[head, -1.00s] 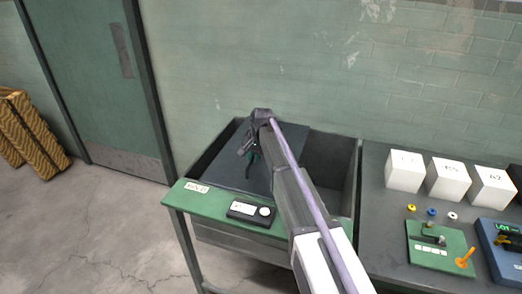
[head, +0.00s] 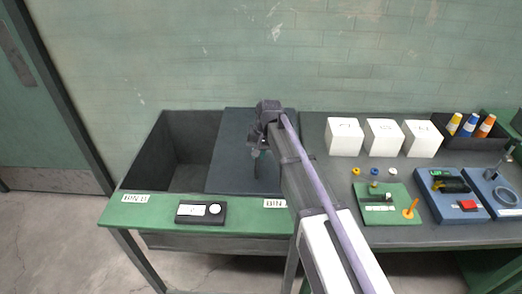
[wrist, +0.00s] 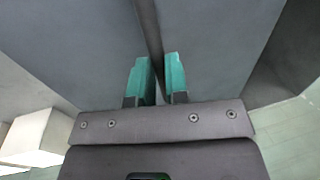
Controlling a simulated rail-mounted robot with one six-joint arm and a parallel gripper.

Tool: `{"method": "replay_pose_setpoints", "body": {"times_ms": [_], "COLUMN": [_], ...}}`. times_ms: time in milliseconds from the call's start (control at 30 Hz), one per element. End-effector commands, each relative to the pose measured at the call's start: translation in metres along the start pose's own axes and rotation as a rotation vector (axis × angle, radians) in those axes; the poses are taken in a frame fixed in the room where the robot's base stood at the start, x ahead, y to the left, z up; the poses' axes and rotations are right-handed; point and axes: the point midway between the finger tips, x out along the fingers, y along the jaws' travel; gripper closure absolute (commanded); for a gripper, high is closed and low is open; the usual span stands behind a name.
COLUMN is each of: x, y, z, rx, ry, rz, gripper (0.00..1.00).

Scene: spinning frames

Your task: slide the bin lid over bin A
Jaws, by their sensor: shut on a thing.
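The dark grey bin lid (head: 228,150) lies over the right-hand compartment of the twin bin, at the centre of the head view. My gripper (head: 258,150) is on the lid's upper side, partly hidden by my arm. In the wrist view, its teal fingers (wrist: 158,80) are shut around a thin dark raised rib (wrist: 150,38) on the lid. The front label at right (head: 276,203) reads "BIN", its last letter hidden by my arm; this compartment appears covered, though its right edge is hidden. The left compartment (head: 165,150), labelled what looks like "BIN B" (head: 148,198), is open and looks empty.
A black box with a white button (head: 201,212) sits on the green front ledge (head: 240,222). Right of the bins, a bench holds white cubes (head: 384,138), a green board (head: 385,205), blue fixtures (head: 452,195) and a dark tray with coloured cones (head: 468,130).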

Motion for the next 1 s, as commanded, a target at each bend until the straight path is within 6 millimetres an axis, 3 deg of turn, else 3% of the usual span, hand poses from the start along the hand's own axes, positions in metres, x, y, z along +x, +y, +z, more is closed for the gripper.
{"method": "replay_pose_setpoints", "body": {"times_ms": [300, 333, 600, 867, 1000], "x": [0.000, 0.000, 0.000, -0.004, -0.024], "y": [0.000, 0.000, 0.000, 0.000, -0.002], "z": [0.000, 0.000, 0.000, 0.000, 0.000], "rx": [-0.002, -0.002, -0.001, -0.001, -0.001], "ry": [-0.001, -0.001, 0.000, 0.000, 0.000], "rz": [0.000, 0.000, 0.000, 0.000, 0.000], "gripper": [1.00, 0.85, 0.60, 0.60, 0.60]}}
